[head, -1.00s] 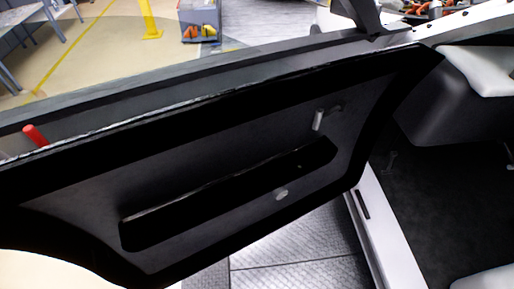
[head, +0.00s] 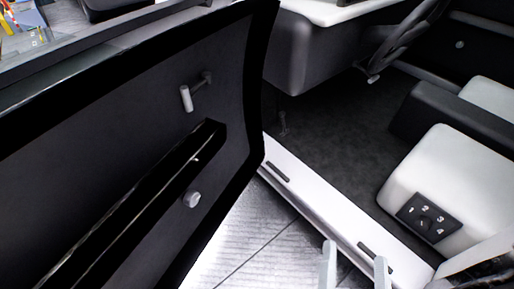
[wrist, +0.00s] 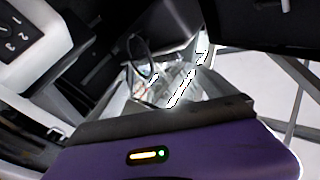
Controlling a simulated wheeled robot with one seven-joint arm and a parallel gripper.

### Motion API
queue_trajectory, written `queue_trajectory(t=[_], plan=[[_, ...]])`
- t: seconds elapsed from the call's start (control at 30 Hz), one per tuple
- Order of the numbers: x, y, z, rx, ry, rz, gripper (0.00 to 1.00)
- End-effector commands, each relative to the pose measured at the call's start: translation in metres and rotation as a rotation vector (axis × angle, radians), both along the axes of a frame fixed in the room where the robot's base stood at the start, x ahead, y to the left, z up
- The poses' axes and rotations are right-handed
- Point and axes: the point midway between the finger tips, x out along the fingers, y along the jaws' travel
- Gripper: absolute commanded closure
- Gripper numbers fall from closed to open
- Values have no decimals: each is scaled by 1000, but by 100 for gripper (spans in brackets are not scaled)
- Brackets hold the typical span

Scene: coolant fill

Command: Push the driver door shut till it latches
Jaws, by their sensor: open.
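The driver door (head: 225,130) stands open and fills the left of the head view, its dark inner side facing me. It has a small grey pull handle (head: 186,98), a long dark pocket and a round grey knob (head: 192,200). The white door sill (head: 310,195) of the body opening lies to its right, with a wide gap of floor between them. My gripper (head: 354,252) shows at the bottom as two light grey fingers held apart, empty. It appears in front of the sill, right of the door and apart from it. The latch is not clearly visible.
A pale seat (head: 430,165) with a numbered dark panel (head: 430,217) is inside the cabin at right. A steering wheel (wrist: 140,58) shows in the wrist view. The dark cabin floor (head: 340,120) is clear. Pale tiled ground shows below the door.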

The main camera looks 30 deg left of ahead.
Motion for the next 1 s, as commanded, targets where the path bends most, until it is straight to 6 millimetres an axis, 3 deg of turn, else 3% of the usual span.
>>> queue_trajectory(t=[0.03, 0.2, 0.5, 0.6, 0.8, 0.9, 1.0], plan=[[16, 19, -7, 49, -3, 41, 4], [58, 86, -11, 221, 44, 189, 4], [105, 225, 1, 495, 230, 511, 4], [109, 270, 9, 570, 329, 621, 4], [103, 340, 11, 691, 596, 793, 4], [89, 357, -15, 757, 803, 829, 4], [80, 360, -23, 799, 905, 840, 4]])
